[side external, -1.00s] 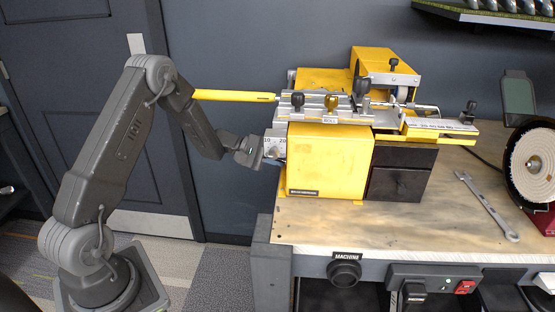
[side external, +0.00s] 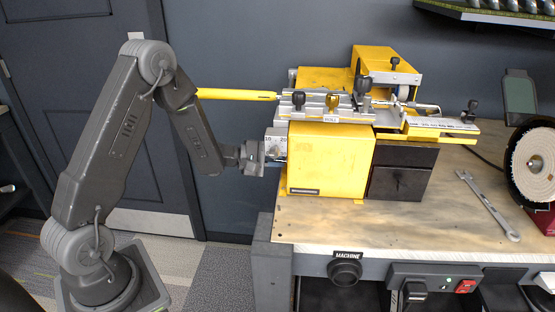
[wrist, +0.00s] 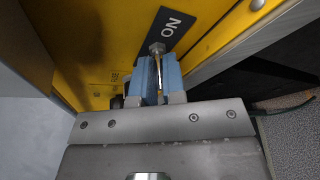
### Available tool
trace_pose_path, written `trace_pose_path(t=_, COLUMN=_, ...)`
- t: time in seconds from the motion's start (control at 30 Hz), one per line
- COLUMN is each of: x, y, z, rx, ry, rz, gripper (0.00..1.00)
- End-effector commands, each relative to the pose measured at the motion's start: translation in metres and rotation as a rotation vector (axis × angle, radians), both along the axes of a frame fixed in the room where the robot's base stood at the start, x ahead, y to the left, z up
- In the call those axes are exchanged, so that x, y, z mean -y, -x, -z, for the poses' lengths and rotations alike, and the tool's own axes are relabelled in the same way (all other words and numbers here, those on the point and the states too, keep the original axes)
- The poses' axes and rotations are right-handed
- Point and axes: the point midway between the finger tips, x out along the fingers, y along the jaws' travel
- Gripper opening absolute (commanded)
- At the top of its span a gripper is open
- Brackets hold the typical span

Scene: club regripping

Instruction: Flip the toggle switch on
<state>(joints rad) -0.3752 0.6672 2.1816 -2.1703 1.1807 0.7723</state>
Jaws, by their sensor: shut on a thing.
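The toggle switch (wrist: 156,52) shows in the wrist view as a small metal lever with a nut on a yellow panel. A dark label (wrist: 168,30) beside it reads ON, turned over in this view. My gripper (wrist: 158,88) has its blue-padded fingers on both sides of the lever, shut on it. In the side external view my gripper (side external: 264,158) is at the left end of the yellow machine (side external: 330,160). The switch is hidden there, and its lever position is hard to tell.
The machine stands on a wooden bench (side external: 440,215). A yellow-gripped club shaft (side external: 236,95) sticks out left above my gripper. A wrench (side external: 488,205) lies at the right, near a round buffing wheel (side external: 532,165).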

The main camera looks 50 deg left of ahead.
Motion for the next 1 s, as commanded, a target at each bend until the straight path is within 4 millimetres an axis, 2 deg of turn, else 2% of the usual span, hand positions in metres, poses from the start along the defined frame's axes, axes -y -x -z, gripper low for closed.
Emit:
trace_pose_path(t=0.43, x=0.0073, y=0.0065, z=0.0009, rx=-0.003, ry=0.001, rz=-0.267, gripper=0.00)
trace_pose_path(t=1.0, x=0.0077, y=0.0071, z=0.0011, rx=-0.003, ry=0.001, rz=-0.326, gripper=0.00)
